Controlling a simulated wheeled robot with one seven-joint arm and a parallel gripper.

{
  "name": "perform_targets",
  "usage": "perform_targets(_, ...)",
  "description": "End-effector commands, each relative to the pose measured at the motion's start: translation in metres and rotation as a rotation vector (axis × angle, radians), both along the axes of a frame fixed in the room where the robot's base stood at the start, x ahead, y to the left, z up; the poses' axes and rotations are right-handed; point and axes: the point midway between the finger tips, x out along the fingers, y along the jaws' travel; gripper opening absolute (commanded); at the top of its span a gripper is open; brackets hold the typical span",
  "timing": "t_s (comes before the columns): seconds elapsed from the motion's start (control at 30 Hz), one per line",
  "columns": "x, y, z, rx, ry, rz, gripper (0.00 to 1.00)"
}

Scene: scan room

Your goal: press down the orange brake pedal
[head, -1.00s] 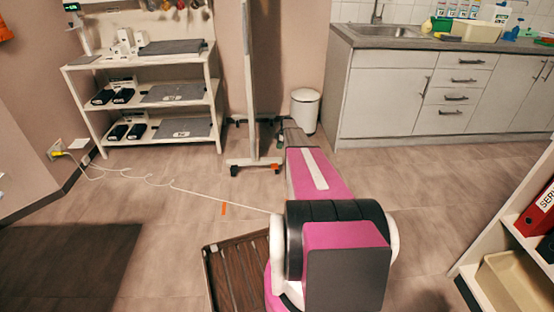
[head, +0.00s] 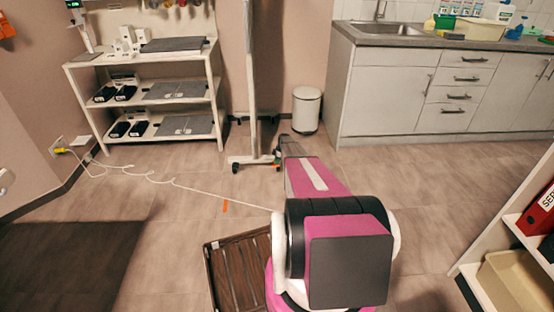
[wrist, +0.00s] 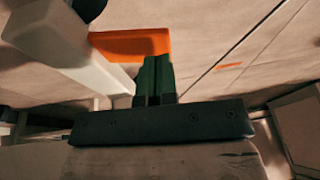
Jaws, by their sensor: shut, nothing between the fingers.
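The orange brake pedal (wrist: 130,43) shows in the wrist view as a flat orange piece beside a white base leg (wrist: 65,52) of a wheeled stand. My gripper (wrist: 156,62) is shut and empty, its dark green fingertips together. In that view the fingertips overlap the pedal's right end; I cannot tell whether they touch it. In the head view my gripper (head: 279,155) is low by the foot of the stand (head: 249,90), at the caster on its right.
A white shelf unit (head: 145,59) stands at the back left and a white bin (head: 306,110) behind the stand. A sink cabinet (head: 385,95) is at the back right. A white cable (head: 185,186) crosses the floor. An open shelf (head: 525,237) stands close at the right.

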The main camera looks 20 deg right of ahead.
Motion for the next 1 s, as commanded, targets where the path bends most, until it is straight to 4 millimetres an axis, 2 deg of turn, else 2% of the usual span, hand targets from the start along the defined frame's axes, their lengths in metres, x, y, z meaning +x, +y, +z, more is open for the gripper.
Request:
perform_targets(0.4, -0.0010, 0.0002, -0.0010, -0.001, -0.005, 0.000, 0.00)
perform_targets(1.0, -0.0066, 0.0019, -0.0073, -0.030, -0.108, -0.001, 0.00)
